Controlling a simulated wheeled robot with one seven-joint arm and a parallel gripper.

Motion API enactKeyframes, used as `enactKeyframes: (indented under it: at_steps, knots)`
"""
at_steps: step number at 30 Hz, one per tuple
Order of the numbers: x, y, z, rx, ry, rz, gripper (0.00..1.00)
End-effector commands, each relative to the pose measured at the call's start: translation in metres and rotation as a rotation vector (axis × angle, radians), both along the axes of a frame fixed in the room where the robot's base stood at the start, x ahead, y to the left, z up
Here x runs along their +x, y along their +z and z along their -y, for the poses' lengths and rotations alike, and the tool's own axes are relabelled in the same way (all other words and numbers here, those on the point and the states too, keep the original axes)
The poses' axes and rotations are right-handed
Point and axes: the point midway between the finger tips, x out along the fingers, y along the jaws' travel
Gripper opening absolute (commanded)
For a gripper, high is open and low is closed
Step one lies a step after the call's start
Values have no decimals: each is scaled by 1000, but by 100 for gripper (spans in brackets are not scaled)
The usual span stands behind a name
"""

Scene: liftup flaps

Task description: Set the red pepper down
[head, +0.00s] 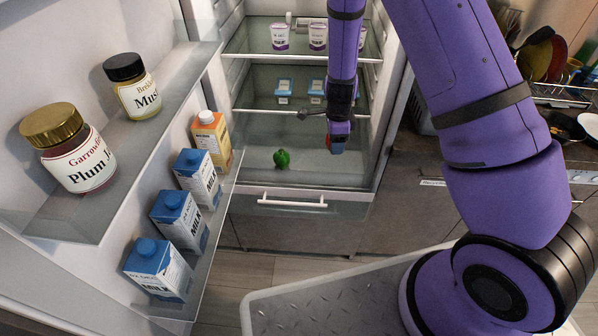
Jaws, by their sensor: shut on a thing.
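My gripper (337,146) reaches down into the open fridge, over the right part of the lowest visible glass shelf (330,170). It is shut on the red pepper (328,141), of which only a small red sliver shows at the gripper's left edge. The rest of the pepper is hidden behind the gripper. I cannot tell whether the pepper touches the shelf.
A green pepper (282,158) sits on the same shelf, left of my gripper. Yogurt cups (280,37) stand on the top shelf, small blue-and-white packs (284,87) on the middle one. The open door at left holds jars (68,150) and cartons (180,218).

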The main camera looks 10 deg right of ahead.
Motion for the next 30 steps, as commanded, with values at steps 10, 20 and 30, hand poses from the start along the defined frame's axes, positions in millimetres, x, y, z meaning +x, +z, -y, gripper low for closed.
enactKeyframes:
  at_steps: [10, 20, 30]
  knots:
    - [-6, -1, -15, -19, -634, 17, 31]
    - [-9, 0, -24, -24, -1081, 36, 31]
    - [-10, -22, -26, -26, -1263, 41, 31]
